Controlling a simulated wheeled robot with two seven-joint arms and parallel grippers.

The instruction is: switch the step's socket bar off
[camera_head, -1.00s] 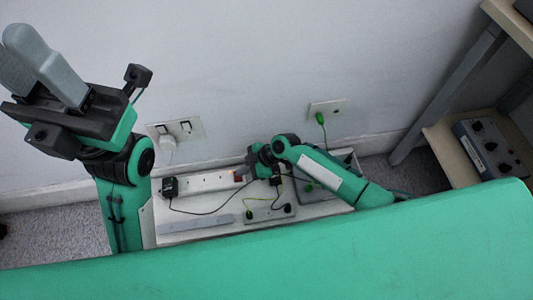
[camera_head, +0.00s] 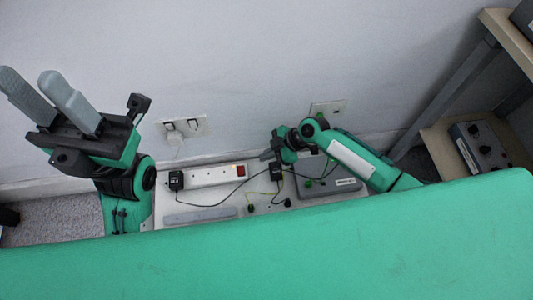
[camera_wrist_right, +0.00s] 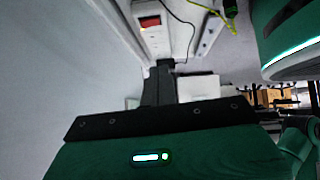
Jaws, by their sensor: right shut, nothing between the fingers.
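The white socket bar (camera_head: 208,176) lies along the wall on the pale step (camera_head: 163,206). Its red rocker switch (camera_head: 241,170) is at its right end; it also shows large in the right wrist view (camera_wrist_right: 150,22). A black plug (camera_head: 176,180) sits at the bar's left end. My right gripper (camera_head: 266,157) is shut and empty, just right of the switch and apart from it. In the wrist view its fingers (camera_wrist_right: 163,68) point toward the bar's end. My left gripper (camera_head: 30,76) is open and empty, raised at the far left.
A grey box (camera_head: 335,190), a grey strip (camera_head: 200,215) and loose cables share the step. A box with knobs (camera_head: 480,146) stands on the right shelf. The green top (camera_head: 270,250) fills the foreground.

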